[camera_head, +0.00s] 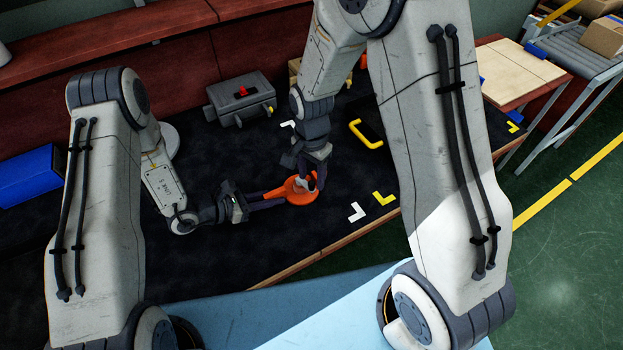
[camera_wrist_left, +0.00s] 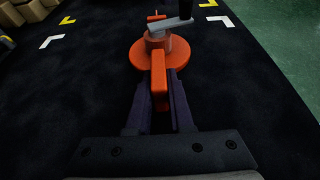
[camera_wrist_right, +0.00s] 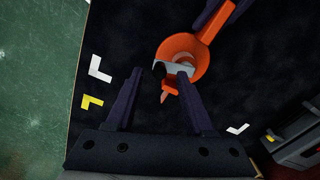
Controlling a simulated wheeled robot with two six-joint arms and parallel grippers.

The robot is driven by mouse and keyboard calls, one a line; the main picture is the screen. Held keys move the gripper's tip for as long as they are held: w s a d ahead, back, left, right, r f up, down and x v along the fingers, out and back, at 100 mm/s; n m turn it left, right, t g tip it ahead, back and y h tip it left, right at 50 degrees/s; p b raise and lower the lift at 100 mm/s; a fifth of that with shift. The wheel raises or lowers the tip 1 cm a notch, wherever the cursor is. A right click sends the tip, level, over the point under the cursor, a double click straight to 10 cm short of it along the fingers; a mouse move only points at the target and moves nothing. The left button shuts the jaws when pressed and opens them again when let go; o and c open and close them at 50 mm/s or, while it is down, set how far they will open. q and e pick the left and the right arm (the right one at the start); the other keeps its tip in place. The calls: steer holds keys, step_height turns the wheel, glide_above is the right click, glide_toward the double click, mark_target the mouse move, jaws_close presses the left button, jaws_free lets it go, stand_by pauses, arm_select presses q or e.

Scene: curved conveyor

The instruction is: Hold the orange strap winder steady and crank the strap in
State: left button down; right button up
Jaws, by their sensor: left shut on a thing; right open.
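The orange strap winder (camera_head: 301,191) lies on the dark mat, with a round body and a handle. My left gripper (camera_wrist_left: 158,102) is shut on the winder's orange handle (camera_wrist_left: 159,75). A grey crank arm (camera_wrist_left: 170,25) with a dark knob (camera_wrist_left: 186,8) sits on top of the winder. My right gripper (camera_wrist_right: 158,85) is open above the winder, fingers pointing down toward the crank, which shows between and beyond them in the right wrist view. A small orange tab (camera_wrist_right: 171,88) sticks out from the winder's rim. In the head view my right gripper partly hides the crank.
White and yellow corner marks (camera_head: 357,212) lie on the mat near its front edge. A yellow handle-shaped piece (camera_head: 366,133), a grey box with a red knob (camera_head: 241,98) and a blue bin (camera_head: 30,176) stand around. The mat around the winder is clear.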

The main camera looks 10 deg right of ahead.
steer(key=shift+f, duration=0.95)
steer(key=shift+c, duration=0.3)
jaws_close()
